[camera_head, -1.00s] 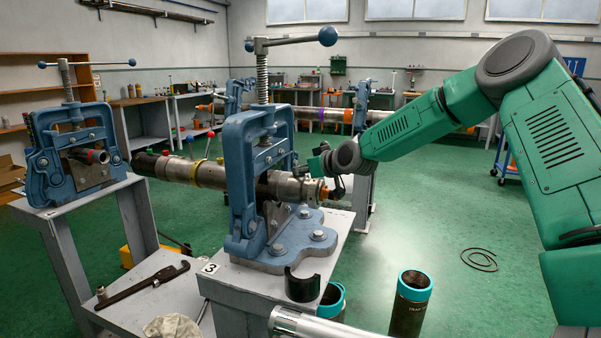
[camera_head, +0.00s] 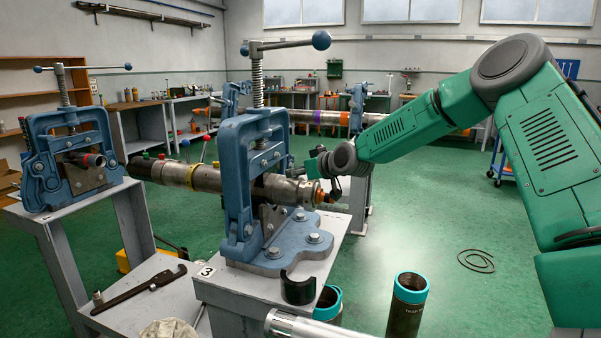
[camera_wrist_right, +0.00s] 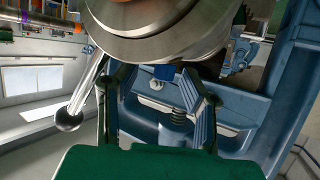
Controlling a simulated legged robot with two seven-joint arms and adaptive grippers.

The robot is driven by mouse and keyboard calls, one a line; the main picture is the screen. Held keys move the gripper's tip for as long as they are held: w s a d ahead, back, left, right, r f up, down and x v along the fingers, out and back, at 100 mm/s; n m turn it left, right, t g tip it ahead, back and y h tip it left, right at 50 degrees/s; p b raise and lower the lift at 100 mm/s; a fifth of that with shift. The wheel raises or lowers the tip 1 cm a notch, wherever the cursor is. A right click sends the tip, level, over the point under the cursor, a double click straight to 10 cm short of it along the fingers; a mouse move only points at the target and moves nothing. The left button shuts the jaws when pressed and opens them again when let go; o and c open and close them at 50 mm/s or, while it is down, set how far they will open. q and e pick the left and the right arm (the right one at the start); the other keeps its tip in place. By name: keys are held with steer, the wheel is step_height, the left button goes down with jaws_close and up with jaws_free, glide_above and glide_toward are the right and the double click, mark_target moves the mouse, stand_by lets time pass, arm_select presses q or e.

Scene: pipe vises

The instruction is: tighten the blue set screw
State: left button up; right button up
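The blue set screw (camera_wrist_right: 163,72) shows in the right wrist view as a small blue block under the rim of a shiny metal pipe fitting (camera_wrist_right: 170,22). My right gripper (camera_wrist_right: 158,76) is open, with its two dark fingers on either side of the screw; a gap shows between each fingertip and the screw. I cannot tell contact in depth. In the head view my right gripper (camera_head: 322,172) is at the right end of the pipe (camera_head: 207,179), which is clamped in the blue vise (camera_head: 230,165). The screw cannot be made out there. My left gripper is not in view.
A second blue vise (camera_head: 75,155) stands on the left. A wrench (camera_head: 140,289) lies on the grey bench. A black half-ring (camera_head: 298,288) sits by the vise base. A teal-topped tube (camera_head: 408,305) stands in front. A cable coil (camera_head: 476,260) lies on open floor.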

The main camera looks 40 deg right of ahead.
steer(key=shift+s, duration=0.1)
steer(key=v, duration=1.2)
steer(key=shift+d, duration=0.1)
